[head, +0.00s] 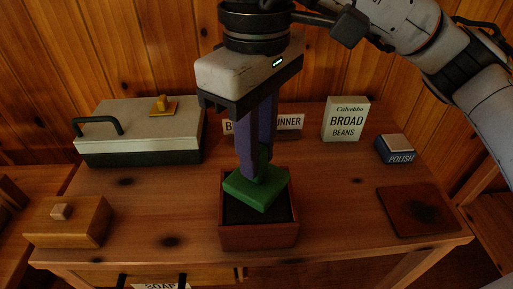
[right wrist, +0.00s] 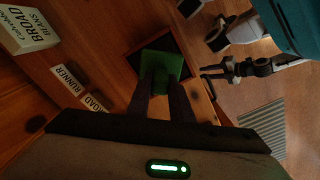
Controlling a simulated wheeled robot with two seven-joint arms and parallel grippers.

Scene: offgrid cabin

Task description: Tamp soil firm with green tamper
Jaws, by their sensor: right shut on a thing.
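My right gripper (head: 256,152) comes down from above at the middle of the table and is shut on the green tamper (head: 256,190). The tamper's square green plate is over the wooden box of dark soil (head: 257,236), at its opening, and turned at an angle to it. I cannot tell whether the plate touches the soil. Dark soil (head: 240,212) shows in front of the plate. In the right wrist view the tamper (right wrist: 160,64) sits between the fingertips (right wrist: 161,84), with the dark box opening around it. My left gripper is not seen in the head view.
A lidded box with a handle (head: 140,132) stands at the back left, a small wooden box (head: 68,222) at the front left. At the right are a broad beans packet (head: 346,120), a polish tin (head: 395,150) and a brown mat (head: 418,210). Label cards (head: 291,122) stand behind the gripper.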

